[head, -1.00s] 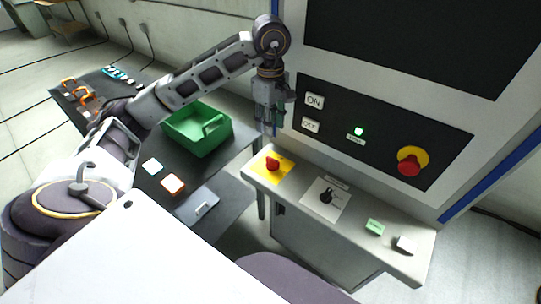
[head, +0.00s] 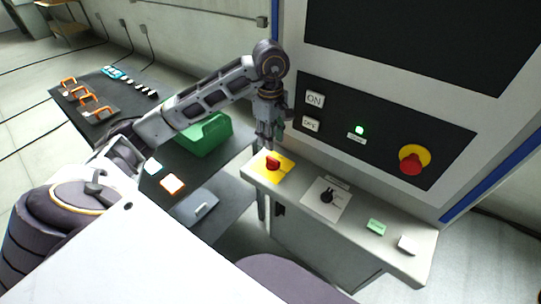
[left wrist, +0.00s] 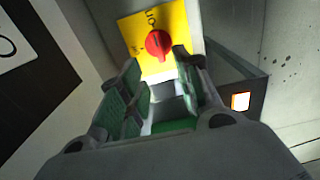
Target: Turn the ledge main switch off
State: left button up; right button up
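The main switch is a red rotary knob (head: 273,163) on a yellow plate (head: 284,174) at the left end of the ledge (head: 355,222). In the left wrist view the knob (left wrist: 158,45) lies just beyond my fingertips, with small dark markings on the plate that are hard to read. The knob's pale mark seems to face the upper marking. My left gripper (head: 270,147) points down just above the knob. Its green-padded fingers (left wrist: 158,68) are apart, with nothing held between them. My right gripper is not in view.
The machine panel behind has ON and OFF buttons, a lit green lamp (head: 360,130) and a red emergency button (head: 411,163).

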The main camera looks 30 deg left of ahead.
aim_at(270, 157)
pick_arm(q)
jog(key=shift+f+p, duration=0.3)
jog(key=shift+f, duration=3.75)
grip_shut()
